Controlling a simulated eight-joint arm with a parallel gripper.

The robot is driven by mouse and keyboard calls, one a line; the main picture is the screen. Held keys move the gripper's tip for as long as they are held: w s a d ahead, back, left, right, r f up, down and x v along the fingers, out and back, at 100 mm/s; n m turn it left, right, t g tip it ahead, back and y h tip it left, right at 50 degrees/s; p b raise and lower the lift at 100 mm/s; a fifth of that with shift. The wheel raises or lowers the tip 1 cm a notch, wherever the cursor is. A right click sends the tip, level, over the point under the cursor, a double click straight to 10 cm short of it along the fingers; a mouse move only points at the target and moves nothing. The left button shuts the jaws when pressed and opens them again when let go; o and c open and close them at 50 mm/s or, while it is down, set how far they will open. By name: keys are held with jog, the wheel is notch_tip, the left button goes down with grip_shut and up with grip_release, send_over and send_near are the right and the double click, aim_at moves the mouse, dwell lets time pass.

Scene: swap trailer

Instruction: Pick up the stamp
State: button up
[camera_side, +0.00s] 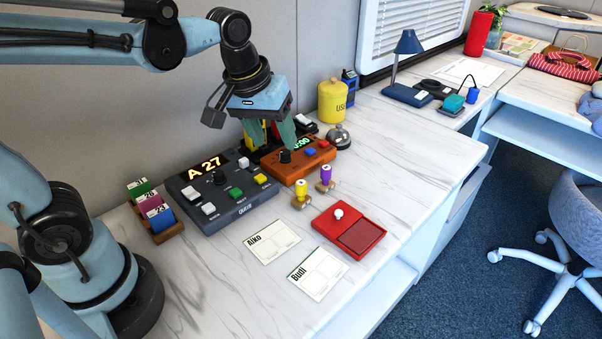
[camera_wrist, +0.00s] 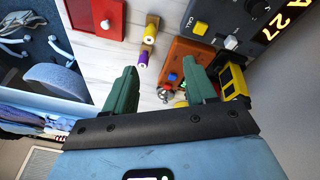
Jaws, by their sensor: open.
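The stamp seems to be the white round knob (camera_side: 338,214) standing on the red tray (camera_side: 376,222), beside a darker red pad. It also shows in the wrist view as a white knob (camera_wrist: 105,24) on the red tray (camera_wrist: 88,12) at the top left. My gripper (camera_side: 271,138) is open, with its green fingers pointing down over the back of the orange timer box (camera_side: 297,160). It is well behind and left of the stamp in the side view. In the wrist view the open fingers (camera_wrist: 162,72) have nothing held between them.
Yellow-topped and purple-topped pieces (camera_side: 300,194) (camera_side: 326,179) stand between the timer box and tray. A grey console (camera_side: 215,200) is left, a bell (camera_side: 338,137) right. Cards (camera_side: 272,242) (camera_side: 318,272) lie in front. A yellow-and-black object (camera_wrist: 234,80) is close beside one finger.

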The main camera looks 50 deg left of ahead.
jog(key=w+d+n+g, duration=0.2)
jog(key=w+n+g, duration=0.1)
jog(key=w+n, duration=0.15)
send_over(301, 183)
jog(key=f, duration=0.7)
jog(key=shift+w+a+f, duration=0.15)
jog(key=shift+w+f, duration=0.1)
jog(key=shift+f, duration=0.15)
jog(key=shift+s+f, duration=0.15)
jog(key=shift+f, duration=2.65)
jog(key=shift+c, duration=0.5)
grip_shut()
